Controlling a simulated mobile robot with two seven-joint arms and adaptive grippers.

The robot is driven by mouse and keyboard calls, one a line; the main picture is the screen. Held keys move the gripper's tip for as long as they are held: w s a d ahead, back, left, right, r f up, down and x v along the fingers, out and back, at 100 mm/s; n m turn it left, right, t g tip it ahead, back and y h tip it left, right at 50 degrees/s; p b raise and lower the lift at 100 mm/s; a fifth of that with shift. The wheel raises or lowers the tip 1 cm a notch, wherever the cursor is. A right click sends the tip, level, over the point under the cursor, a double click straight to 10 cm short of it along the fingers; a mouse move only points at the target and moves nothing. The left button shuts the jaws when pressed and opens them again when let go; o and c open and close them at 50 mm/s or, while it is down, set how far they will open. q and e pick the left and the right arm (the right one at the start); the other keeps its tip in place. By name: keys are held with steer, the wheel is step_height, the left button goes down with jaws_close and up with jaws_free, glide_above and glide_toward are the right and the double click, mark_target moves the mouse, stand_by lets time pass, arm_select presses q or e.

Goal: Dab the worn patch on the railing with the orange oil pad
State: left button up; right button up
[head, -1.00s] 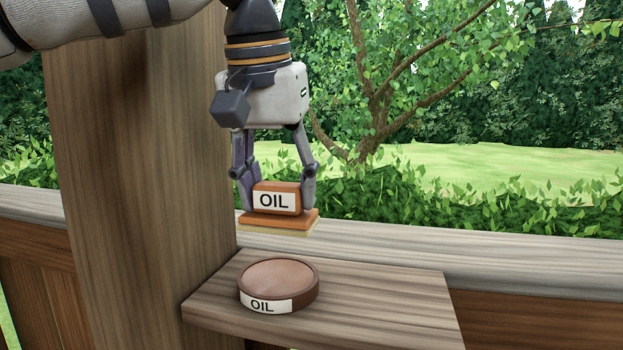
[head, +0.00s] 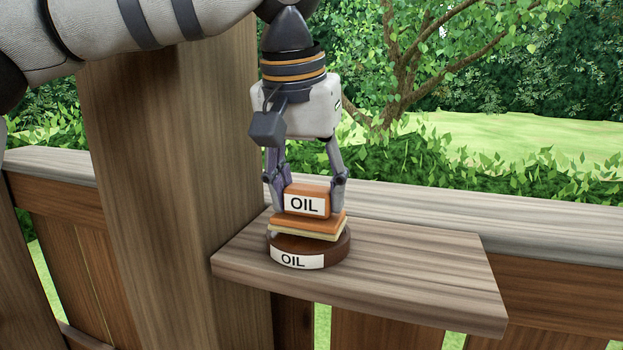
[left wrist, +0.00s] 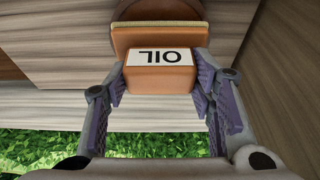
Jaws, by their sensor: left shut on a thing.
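My left gripper (head: 309,203) is shut on the orange block handle of the oil pad (head: 305,202), which has a white OIL label and a pale yellow underside. The pad is over the round brown oil tin (head: 337,252), also labelled OIL, and hides most of its top. The pad is at or just above the tin; I cannot tell if they touch. In the left wrist view the handle (left wrist: 160,78) sits between the fingers, with the tin's edge (left wrist: 160,10) beyond. The railing (head: 420,210) runs behind; I can make out no worn patch on it. My right gripper is out of view.
The tin stands on a small wooden shelf (head: 420,275), whose right part is bare. A thick wooden post (head: 165,180) rises close to the left of my gripper. Hedge and lawn lie beyond the railing.

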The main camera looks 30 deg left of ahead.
mark_target(308, 188)
arm_select(q)
steer(key=shift+f, duration=0.4)
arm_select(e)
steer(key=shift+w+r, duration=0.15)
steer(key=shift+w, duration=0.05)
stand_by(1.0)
arm_select(q)
steer(key=shift+f+p, duration=0.2)
steer(key=shift+p, duration=0.3)
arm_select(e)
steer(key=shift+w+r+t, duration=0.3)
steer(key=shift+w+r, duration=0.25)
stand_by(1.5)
arm_select(q)
step_height(308, 188, up, 3)
steer(key=shift+f, duration=0.1)
steer(key=shift+r, duration=2.25)
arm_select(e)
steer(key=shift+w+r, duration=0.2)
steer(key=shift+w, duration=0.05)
